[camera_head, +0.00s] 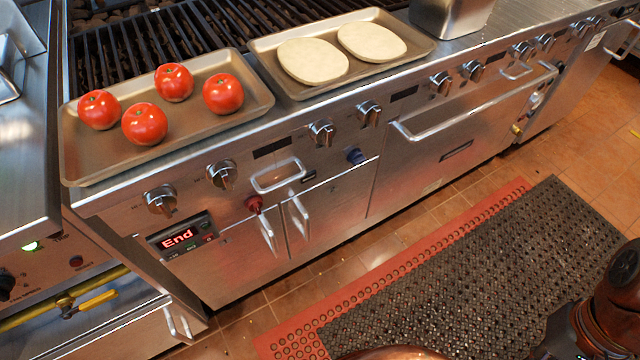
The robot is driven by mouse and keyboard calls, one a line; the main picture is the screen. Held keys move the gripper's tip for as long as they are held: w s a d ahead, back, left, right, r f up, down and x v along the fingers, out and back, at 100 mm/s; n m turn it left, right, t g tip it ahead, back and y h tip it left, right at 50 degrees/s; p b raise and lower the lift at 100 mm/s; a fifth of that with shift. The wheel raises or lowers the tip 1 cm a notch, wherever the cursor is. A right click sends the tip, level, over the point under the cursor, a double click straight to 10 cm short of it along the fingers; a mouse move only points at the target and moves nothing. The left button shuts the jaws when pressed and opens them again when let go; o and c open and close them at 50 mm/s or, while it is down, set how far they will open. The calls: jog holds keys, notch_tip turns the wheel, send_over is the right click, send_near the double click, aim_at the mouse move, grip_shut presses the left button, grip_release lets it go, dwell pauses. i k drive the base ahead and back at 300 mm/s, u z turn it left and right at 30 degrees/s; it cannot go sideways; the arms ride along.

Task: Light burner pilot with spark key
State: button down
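The steel char grill (330,185) runs diagonally across the view, with several round metal knobs on its front, one being the leftmost knob (160,200). Below them are a small red knob (254,204) and a small blue knob (355,156). I cannot tell which part is the spark key, and no pilot flame shows. My gripper is not in view; copper-coloured parts of my own body show at the bottom right.
A tray with several tomatoes (70,150) and a tray with two flat pale rounds (293,92) sit on top, beside black grates (150,40). A handled door (470,125) is at right. Another appliance with a yellow pipe (95,300) stands left. Dark matting (470,260) covers the floor.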

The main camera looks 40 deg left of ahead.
aim_at(311, 175)
jog(key=k, duration=1.25)
jog(key=u, duration=1.75)
jog(key=i, duration=0.5)
